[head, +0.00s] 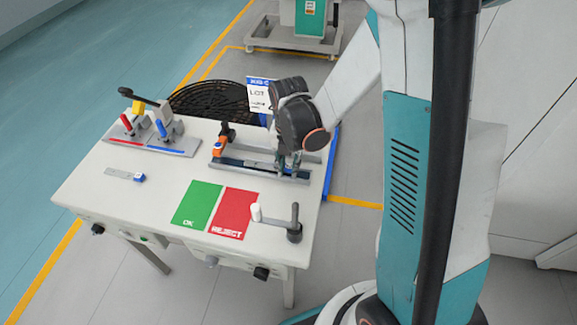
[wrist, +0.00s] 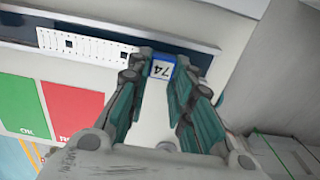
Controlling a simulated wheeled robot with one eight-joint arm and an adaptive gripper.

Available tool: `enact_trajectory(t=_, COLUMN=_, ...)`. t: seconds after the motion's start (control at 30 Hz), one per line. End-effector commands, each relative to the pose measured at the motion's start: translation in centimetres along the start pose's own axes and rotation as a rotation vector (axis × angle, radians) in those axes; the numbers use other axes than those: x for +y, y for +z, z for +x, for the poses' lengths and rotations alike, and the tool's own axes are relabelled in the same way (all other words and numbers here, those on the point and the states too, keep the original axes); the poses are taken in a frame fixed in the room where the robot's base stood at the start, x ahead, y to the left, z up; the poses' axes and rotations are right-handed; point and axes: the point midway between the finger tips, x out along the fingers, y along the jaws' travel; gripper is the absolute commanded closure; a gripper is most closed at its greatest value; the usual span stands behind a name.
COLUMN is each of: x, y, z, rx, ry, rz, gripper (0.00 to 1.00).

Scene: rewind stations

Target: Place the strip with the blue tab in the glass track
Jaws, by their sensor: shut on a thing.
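My gripper (head: 288,163) is over the right part of a long low track fixture (head: 240,164) at the back right of the table. In the wrist view its fingers are shut on the blue tab (wrist: 161,69), marked 74, of a pale strip (wrist: 85,48). The strip extends left from the tab, along the dark track (wrist: 110,28). I cannot tell whether it rests in the track or hangs just above it. Another strip with a blue tab (head: 138,178) lies flat on the table's left part.
A fixture with red and blue levers (head: 160,128) stands at the back left. A lot card (head: 259,95) and black reel (head: 210,98) are behind.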

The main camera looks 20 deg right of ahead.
Motion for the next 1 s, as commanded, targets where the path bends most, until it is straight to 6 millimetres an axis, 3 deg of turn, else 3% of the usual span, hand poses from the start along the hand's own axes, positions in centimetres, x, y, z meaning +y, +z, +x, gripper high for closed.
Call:
enact_trajectory(t=0.6, x=0.0, y=0.0, z=1.2, rx=0.000, ry=0.000, rz=0.000, gripper=0.97)
enact_trajectory(t=0.63, x=0.0, y=0.0, z=1.2, rx=0.000, ry=0.000, rz=0.000, gripper=0.77)
enact_trajectory(t=0.7, x=0.0, y=0.0, z=1.2, rx=0.000, ry=0.000, rz=0.000, gripper=0.61)
enact_trajectory(t=1.0, x=0.0, y=0.0, z=1.2, rx=0.000, ry=0.000, rz=0.000, gripper=0.59)
